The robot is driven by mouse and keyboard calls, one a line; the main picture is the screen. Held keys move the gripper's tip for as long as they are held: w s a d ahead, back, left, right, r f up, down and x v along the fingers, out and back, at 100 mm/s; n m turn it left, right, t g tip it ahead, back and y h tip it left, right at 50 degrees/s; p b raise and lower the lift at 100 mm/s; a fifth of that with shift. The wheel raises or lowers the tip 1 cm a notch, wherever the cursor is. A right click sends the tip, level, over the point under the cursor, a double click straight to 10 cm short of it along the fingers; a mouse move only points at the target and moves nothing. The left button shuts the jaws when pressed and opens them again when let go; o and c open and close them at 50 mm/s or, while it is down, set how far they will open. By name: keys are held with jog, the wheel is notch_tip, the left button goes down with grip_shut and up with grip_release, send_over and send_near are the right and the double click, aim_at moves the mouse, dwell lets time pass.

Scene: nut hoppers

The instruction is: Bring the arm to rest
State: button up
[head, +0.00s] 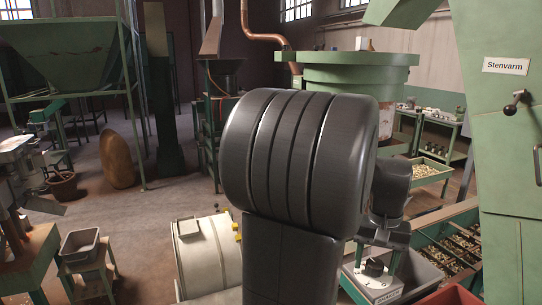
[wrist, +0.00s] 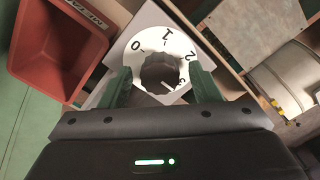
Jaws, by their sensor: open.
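In the wrist view my gripper (wrist: 161,86) is open. Its two green fingers stand apart on either side of a dark ribbed knob (wrist: 160,72), with gaps showing between fingers and knob. The knob sits on a white dial plate (wrist: 150,42) marked 0, 1 and 2. A light mark on the knob points to the lower right, near the right finger. In the head view my arm fills the middle, and its wrist hangs over the pale control box (head: 384,290) with the knob (head: 374,267).
A red bin (wrist: 58,52) lies left of the dial. A cream drum (head: 207,259) stands left of my arm. Bins of nuts (head: 450,245) are at the right, beside a green machine labelled Stenvarm (head: 506,130). Open floor (head: 150,215) shows at the left.

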jog(key=n, duration=0.4)
jog(key=shift+b, duration=0.3)
jog(key=n, duration=0.4)
jog(key=shift+b, duration=0.4)
jog(key=n+b, duration=0.1)
jog(key=n, duration=0.3)
jog(key=shift+n+b, duration=0.45)
jog(key=shift+n, duration=1.15)
